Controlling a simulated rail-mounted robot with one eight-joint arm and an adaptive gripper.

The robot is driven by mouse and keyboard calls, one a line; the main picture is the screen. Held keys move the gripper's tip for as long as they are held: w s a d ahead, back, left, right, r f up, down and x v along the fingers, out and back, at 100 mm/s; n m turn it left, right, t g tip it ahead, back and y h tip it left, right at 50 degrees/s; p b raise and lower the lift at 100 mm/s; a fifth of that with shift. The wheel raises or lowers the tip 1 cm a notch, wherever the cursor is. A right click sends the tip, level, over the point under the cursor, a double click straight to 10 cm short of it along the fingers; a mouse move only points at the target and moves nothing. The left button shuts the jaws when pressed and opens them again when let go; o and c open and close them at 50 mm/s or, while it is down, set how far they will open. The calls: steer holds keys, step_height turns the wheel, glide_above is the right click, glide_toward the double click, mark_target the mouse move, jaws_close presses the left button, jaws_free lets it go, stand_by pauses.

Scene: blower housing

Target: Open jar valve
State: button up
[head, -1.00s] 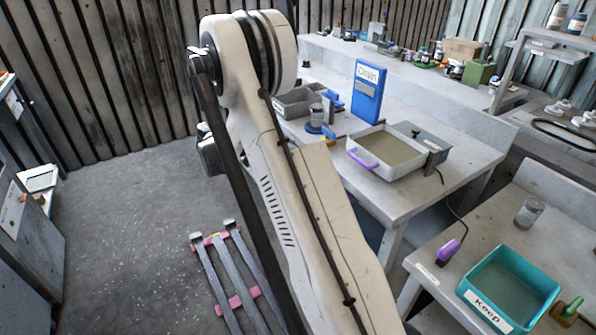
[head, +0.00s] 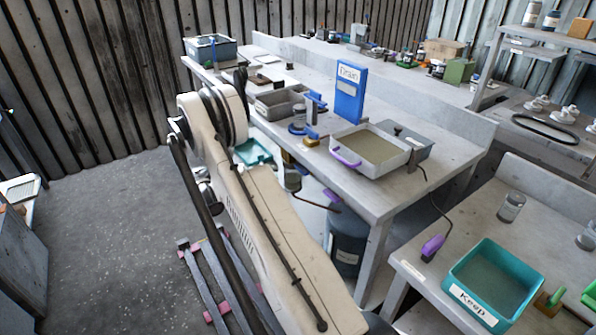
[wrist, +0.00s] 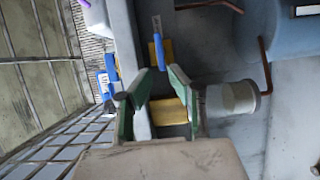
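My gripper (wrist: 163,74) is open in the wrist view, with two green-lined fingers apart and nothing held. A yellow block (wrist: 168,112) shows behind the gap between them. A blue lever-like piece with a white strip (wrist: 158,40) lies just beyond the fingertips, beside a second yellow piece. A small clear jar (wrist: 240,98) with a copper pipe is right of the fingers, apart from them. In the head view a jar-like vessel (head: 292,180) with a brown pipe hangs below the table edge. The valve cannot be told for certain, and my gripper is not clearly visible there.
The grey table (head: 440,165) holds a blue Drain sign (head: 350,92), a white tray with a purple handle (head: 345,157) and grey bins. A labelled dark drum (head: 348,245) stands underneath. A teal Keep tray (head: 453,275) is at right.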

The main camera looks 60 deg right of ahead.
mark_target(298, 170)
steer(key=x, duration=0.9)
steer(key=shift+s+d, duration=0.15)
steer(key=shift+d, duration=0.05)
jaws_close()
